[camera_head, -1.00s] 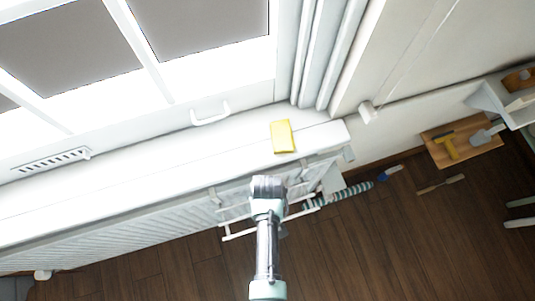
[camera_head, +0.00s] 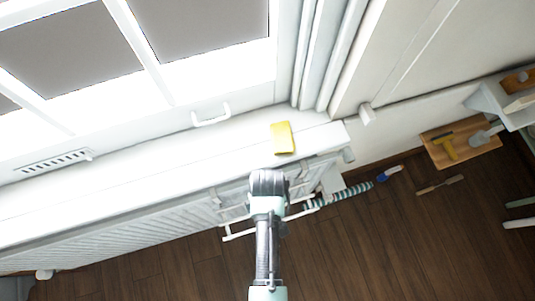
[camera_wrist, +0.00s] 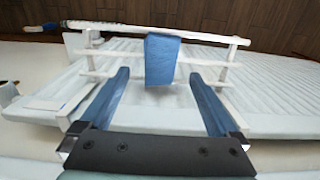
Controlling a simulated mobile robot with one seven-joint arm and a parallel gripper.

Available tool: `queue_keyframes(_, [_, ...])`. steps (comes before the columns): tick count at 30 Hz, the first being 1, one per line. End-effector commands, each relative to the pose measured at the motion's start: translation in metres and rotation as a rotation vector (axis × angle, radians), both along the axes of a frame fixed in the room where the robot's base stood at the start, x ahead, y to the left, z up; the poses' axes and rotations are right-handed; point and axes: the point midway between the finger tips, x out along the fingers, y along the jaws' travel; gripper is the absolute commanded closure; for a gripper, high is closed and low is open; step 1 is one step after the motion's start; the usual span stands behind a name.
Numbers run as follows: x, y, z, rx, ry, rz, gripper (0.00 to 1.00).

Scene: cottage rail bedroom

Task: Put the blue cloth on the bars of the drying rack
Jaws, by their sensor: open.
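The blue cloth (camera_wrist: 162,60) hangs over the outermost bar of the white drying rack (camera_wrist: 205,62) in the wrist view, draped down towards the inner bars. In the head view the cloth is hidden, and the rack (camera_head: 238,234) shows partly beneath my arm, in front of the radiator. My gripper (camera_wrist: 160,73) is open, its two fingers spread wide with nothing held between them. The cloth shows beyond the fingertips, in line with the gap, apart from both fingers. My gripper also shows in the head view (camera_head: 268,180), above the rack.
A yellow block-like item (camera_head: 283,138) lies on the white window sill (camera_head: 150,160). The ribbed radiator (camera_head: 120,235) runs below it. A striped roll (camera_head: 340,195) and a wooden board with tools (camera_head: 460,142) lie to the right. Dark floor is open in front.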

Motion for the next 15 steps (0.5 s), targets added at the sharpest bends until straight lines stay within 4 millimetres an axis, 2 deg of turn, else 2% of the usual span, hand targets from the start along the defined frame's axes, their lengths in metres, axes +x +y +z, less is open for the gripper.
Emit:
queue_keyframes(1, [0.000, 0.000, 0.012, 0.000, -0.002, 0.000, 0.04])
queue_keyframes(6, [0.000, 0.000, 0.044, 0.001, -0.002, 0.000, 0.04])
queue_keyframes(10, [0.000, 0.000, 0.060, 0.000, -0.001, 0.000, 0.04])
queue_keyframes(15, [-0.001, 0.000, 0.070, 0.000, 0.001, 0.000, 0.04])
